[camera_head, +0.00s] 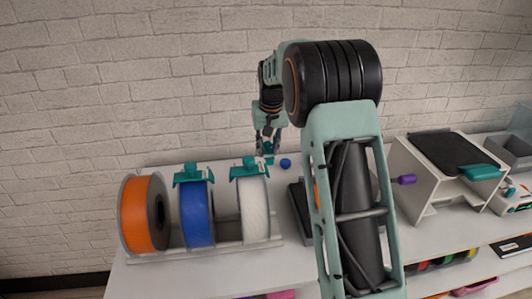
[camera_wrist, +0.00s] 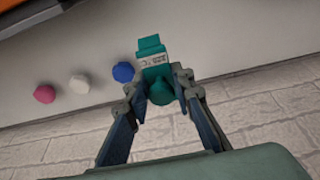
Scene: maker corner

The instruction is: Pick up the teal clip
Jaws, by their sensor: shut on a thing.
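A teal clip (camera_wrist: 151,48) with a pale printed label is between the fingertips of my gripper (camera_wrist: 160,84) in the wrist view. Its rounded end lies between the fingers, and its square end sticks out beyond them. In the head view my gripper (camera_head: 268,134) points down at the back of the white bench, and the clip (camera_head: 266,159) is a small teal patch at its tips. I cannot tell whether the clip touches the bench top. Two similar teal clips sit on the blue spool (camera_head: 196,215) and the white spool (camera_head: 255,208).
An orange spool (camera_head: 135,215) stands at the left of the rack. A blue knob-like piece (camera_head: 286,163) lies close right of my gripper; white (camera_wrist: 79,83) and pink (camera_wrist: 44,93) ones lie farther along. A white box-shaped machine (camera_head: 412,185) stands right. A brick wall rises behind.

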